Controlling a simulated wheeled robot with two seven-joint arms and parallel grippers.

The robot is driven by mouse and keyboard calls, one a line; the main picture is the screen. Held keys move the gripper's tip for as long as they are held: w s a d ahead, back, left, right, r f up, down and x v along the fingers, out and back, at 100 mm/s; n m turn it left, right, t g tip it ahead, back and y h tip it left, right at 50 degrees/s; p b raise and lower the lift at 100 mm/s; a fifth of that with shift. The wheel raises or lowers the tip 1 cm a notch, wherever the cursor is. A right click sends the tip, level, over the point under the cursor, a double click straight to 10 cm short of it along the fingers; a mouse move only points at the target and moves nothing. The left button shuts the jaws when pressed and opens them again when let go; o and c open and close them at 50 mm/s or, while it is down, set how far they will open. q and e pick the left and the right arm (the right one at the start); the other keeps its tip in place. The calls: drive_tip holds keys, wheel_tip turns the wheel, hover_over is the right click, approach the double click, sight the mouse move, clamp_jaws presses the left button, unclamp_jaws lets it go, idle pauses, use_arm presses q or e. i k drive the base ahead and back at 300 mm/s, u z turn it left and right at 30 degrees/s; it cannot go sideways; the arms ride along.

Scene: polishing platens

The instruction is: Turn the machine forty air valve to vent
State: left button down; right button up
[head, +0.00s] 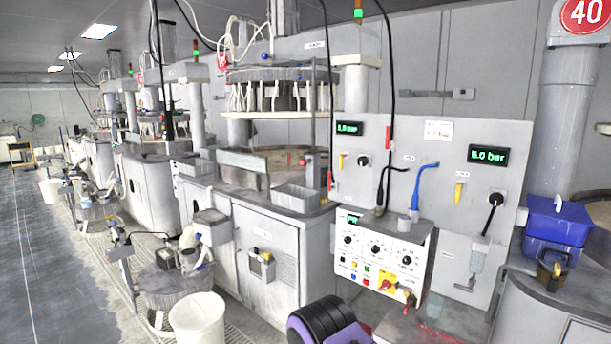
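A round red sign reading 40 (586,14) is on the grey column at the upper right. A light grey panel (420,205) stands left of that column. On its right part are a green-lit display reading 5.0 bar (488,155), an upright yellow lever (459,192) and a black knob (495,199). On its left part are a smaller display (348,128), a small yellow lever (341,160) and another black knob (363,161). The labels are too small to read, so I cannot tell which control is the air valve. Neither gripper is in view.
A white control box (377,251) with dials and buttons juts out below the panel. Blue (422,185) and black hoses hang in front of it. A blue bin (556,222) and a brass padlock-like object (551,272) sit at right. A white bucket (198,318) stands on the floor.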

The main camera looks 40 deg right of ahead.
sight(387, 144)
drive_tip(key=z, duration=0.9)
drive_tip(key=i, duration=1.35)
drive_tip(key=z, duration=0.9)
